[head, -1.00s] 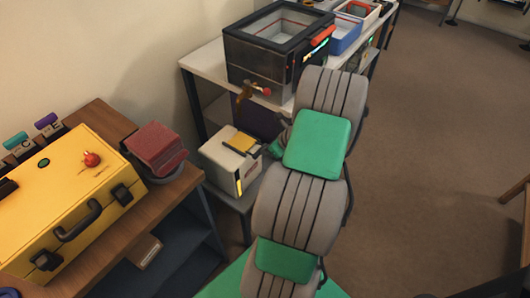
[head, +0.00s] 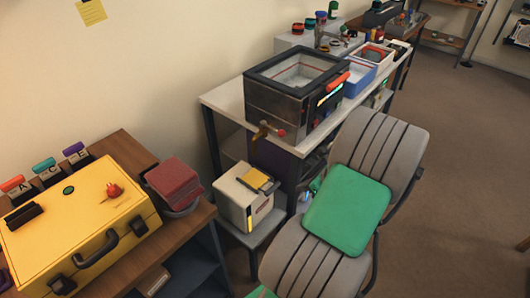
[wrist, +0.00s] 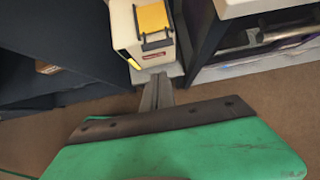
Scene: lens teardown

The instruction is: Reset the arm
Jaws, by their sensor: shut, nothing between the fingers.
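My arm, with grey ribbed links and green panels, rises through the lower right of the head view. My gripper (wrist: 160,82) shows in the wrist view as narrow dark fingers pressed together, shut and empty. It points toward a white box with a yellow top (wrist: 145,35), with carpet around it; I cannot tell the gap. In the head view this white box (head: 240,205) stands on a low grey stand left of my arm. My gripper is mostly hidden behind my arm there.
A yellow case (head: 80,228) and red block (head: 173,183) sit on the wooden cabinet at left. A dark glass-topped box (head: 297,90), a blue bin (head: 355,80) and several small items stand on the white bench (head: 226,98). Open carpet (head: 465,150) lies to the right.

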